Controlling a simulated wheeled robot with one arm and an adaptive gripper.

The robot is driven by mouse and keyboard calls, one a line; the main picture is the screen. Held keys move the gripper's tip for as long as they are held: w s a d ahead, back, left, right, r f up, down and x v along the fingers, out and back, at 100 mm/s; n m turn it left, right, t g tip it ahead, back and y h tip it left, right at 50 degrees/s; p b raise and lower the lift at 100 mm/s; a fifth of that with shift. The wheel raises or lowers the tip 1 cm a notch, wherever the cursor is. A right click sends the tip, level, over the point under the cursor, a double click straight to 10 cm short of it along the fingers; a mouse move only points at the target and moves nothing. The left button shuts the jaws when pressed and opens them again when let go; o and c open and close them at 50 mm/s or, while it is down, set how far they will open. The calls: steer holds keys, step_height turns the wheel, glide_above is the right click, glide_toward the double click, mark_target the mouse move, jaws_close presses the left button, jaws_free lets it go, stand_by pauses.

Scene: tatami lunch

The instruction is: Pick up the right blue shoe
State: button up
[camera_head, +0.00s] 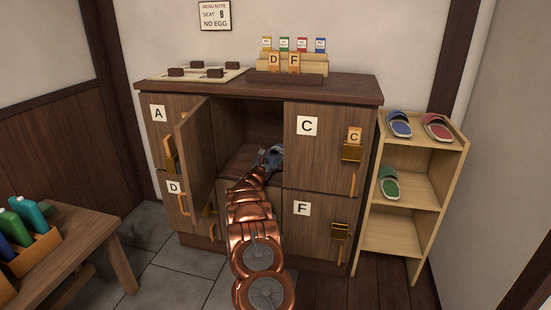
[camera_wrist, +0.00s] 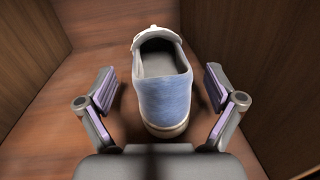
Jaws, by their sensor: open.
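My gripper (camera_wrist: 159,98) is open, with one finger on each side of the shoe and gaps on both sides. In the head view my arm reaches into the open compartment (camera_head: 237,158), and the shoe (camera_head: 274,155) is partly hidden by it.
The open compartment door (camera_head: 195,150) stands out to the left of my arm. The compartment walls are close on both sides. A rack (camera_head: 418,150) at the right holds blue slippers (camera_head: 398,124), red slippers (camera_head: 437,127) and green slippers (camera_head: 389,183). A bench (camera_head: 95,230) stands at the left.

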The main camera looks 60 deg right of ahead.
mark_target(273, 156)
steer(key=shift+w+d+r, duration=0.1)
steer(key=shift+d+r, duration=0.05)
steer(key=shift+d, duration=0.45)
steer(key=shift+w+d, duration=0.1)
steer(key=shift+d, duration=0.35)
steer(key=shift+w+d, duration=0.2)
steer(key=shift+d, duration=0.35)
steer(key=shift+c, duration=0.5)
steer(key=shift+s, duration=0.1)
steer(key=c, duration=1.4)
steer(key=shift+r, duration=0.15)
steer(key=shift+c, duration=0.2)
